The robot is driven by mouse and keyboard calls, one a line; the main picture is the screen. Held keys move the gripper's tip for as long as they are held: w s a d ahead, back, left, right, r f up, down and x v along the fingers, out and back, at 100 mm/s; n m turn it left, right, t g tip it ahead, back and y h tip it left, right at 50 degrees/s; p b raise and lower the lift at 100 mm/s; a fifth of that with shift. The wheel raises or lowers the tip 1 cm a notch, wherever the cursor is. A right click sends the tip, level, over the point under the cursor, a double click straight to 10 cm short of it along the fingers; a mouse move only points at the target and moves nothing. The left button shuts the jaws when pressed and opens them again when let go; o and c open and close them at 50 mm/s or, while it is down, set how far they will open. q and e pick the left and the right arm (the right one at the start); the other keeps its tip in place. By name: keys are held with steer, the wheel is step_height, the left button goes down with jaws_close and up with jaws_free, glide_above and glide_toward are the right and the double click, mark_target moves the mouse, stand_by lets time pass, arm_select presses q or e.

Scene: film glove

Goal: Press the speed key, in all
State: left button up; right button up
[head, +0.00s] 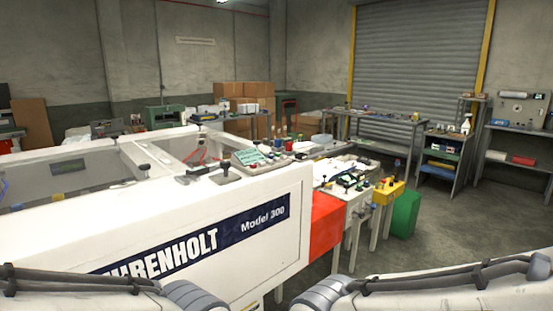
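A white machine (215,220) with a dark blue band reading "…HRENHOLT Model 300" fills the left and middle of the head view. A small panel with teal-green parts (252,157) sits on its top at the right end. These parts may be keys, but they are too small to read, and I cannot tell which one is the speed key. A dark small item with a knob lies on the machine top beside the panel. My two arms show only as links along the bottom edge. Neither gripper is in view.
A red block (326,222) adjoins the machine's right end. Beyond it are a cluttered white table (357,205), a yellow box (388,192) and a green box (405,213). Shelves and benches stand along the back and right. The floor at right is clear.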

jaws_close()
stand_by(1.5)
